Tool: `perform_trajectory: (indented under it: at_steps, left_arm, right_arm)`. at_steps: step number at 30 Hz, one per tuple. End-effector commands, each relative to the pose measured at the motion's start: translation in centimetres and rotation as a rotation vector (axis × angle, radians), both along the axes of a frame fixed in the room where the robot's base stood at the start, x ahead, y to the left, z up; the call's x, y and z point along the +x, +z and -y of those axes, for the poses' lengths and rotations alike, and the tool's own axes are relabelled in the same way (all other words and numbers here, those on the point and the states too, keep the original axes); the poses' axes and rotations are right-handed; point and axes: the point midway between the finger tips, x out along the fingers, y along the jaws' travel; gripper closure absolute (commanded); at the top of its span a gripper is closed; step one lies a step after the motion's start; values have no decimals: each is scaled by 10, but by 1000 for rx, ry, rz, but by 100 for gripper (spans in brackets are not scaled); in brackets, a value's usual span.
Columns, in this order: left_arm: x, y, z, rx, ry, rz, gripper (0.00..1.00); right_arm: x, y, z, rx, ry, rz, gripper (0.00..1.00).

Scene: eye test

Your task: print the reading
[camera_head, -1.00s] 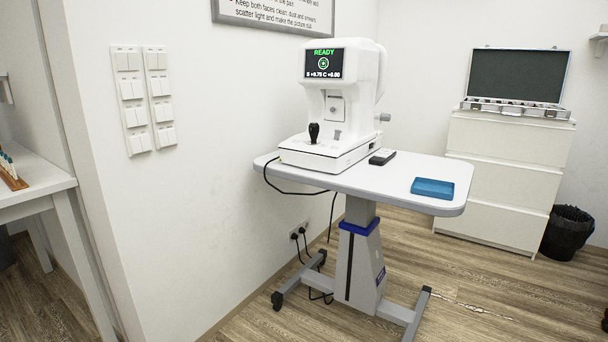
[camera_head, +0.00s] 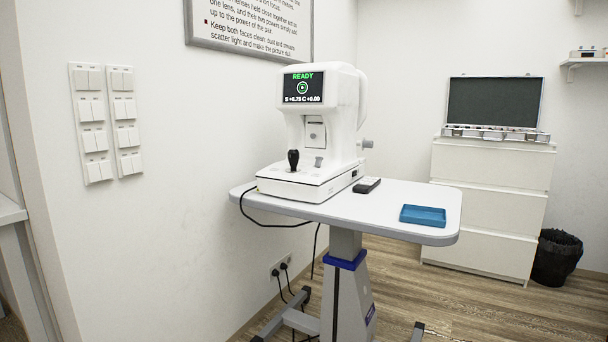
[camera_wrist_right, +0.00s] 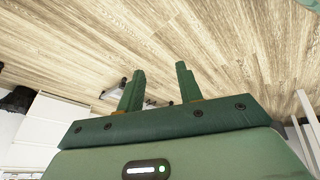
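A white eye-testing machine (camera_head: 340,110) stands upright on a pale grey table (camera_head: 400,230). Its screen (camera_head: 303,88) is lit and shows READY in green, a round green mark, and a line that looks like "S +0.75 C +0.00". A black joystick (camera_head: 293,160) stands on its base. No printed slip is visible on it. My right gripper (camera_wrist_right: 158,82) shows in the right wrist view with its two green fingers apart and nothing between them. It is not near the machine in any view. My left gripper is not in view.
A blue tray (camera_head: 423,215) and a dark handheld object (camera_head: 367,185) lie on the table. A black cable (camera_head: 262,222) hangs off its left edge. White drawers (camera_head: 485,210) with an open case (camera_head: 495,105) and a black bin (camera_head: 556,257) stand behind right. Wall switches (camera_head: 106,122) are at left.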

Motion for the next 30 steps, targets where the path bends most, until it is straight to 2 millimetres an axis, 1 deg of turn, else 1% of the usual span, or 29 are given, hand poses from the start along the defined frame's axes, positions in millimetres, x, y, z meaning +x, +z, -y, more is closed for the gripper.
perform_trajectory:
  at_steps: [1, 2, 3, 4, 30]
  left_arm:
    - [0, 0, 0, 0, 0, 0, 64]
    - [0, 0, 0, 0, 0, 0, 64]
    - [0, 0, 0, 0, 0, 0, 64]
    - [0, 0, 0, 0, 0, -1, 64]
    - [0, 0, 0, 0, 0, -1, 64]
  right_arm:
    - [0, 0, 0, 0, 0, 0, 78]
    - [0, 0, 0, 0, 0, 0, 86]
    - [0, 0, 0, 0, 0, 0, 97]
    - [0, 0, 0, 0, 0, -1, 100]
    - [0, 0, 0, 0, 0, -1, 100]
